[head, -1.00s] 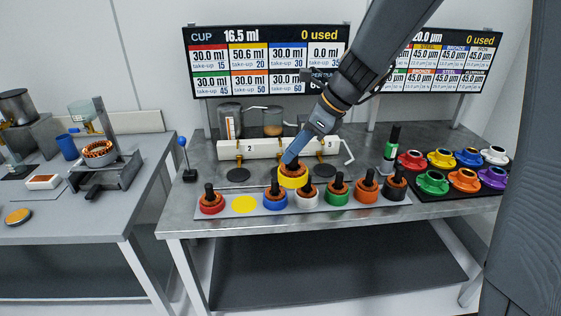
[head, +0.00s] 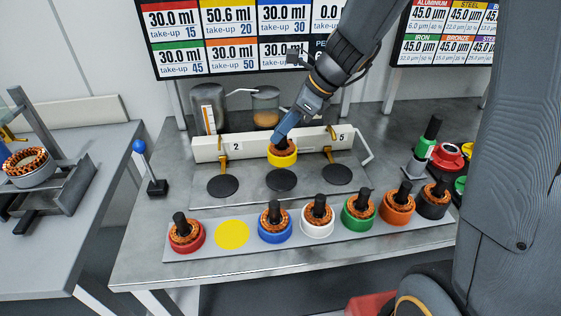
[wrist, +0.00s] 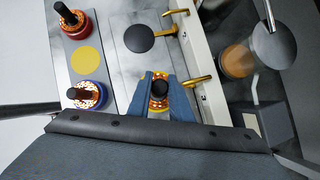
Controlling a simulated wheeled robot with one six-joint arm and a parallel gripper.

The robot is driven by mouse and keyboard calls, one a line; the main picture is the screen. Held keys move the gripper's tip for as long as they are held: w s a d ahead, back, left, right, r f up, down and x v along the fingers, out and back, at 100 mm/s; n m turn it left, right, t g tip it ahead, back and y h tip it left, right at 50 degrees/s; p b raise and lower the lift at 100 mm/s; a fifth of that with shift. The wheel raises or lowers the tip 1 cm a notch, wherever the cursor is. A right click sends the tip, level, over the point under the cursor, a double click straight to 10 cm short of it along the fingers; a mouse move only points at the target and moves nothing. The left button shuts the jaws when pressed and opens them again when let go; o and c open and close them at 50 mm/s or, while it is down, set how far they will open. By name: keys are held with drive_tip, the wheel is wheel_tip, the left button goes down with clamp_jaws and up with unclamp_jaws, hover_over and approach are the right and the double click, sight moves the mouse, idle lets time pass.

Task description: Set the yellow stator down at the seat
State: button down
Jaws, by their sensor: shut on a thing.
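The yellow stator (head: 282,157), a yellow ring with copper windings and a dark post, hangs upright in my gripper (head: 283,140). In the wrist view the stator (wrist: 159,106) sits between the two blue fingers of my gripper (wrist: 158,82). In the head view it appears just above the middle black round seat (head: 281,181), with a visible gap. Two more black seats lie to the left (head: 222,187) and right (head: 338,175) of it. In the wrist view the stator and gripper hide the middle seat.
A white dispenser bar (head: 240,150) with brass spouts stands behind the seats. In front, a grey tray (head: 340,232) holds red, blue, white, green, orange and black stators and an empty yellow spot (head: 231,234). A blue-knobbed lever (head: 140,147) stands at left.

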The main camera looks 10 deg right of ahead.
sight(288, 147)
drive_tip(key=shift+f, duration=3.9)
drive_tip(key=shift+f, duration=0.1)
drive_tip(key=c, duration=1.6)
unclamp_jaws()
drive_tip(key=shift+r, duration=0.25)
drive_tip(key=v, duration=1.1)
drive_tip(key=shift+s+d+r, duration=0.2)
drive_tip(key=shift+r, duration=0.1)
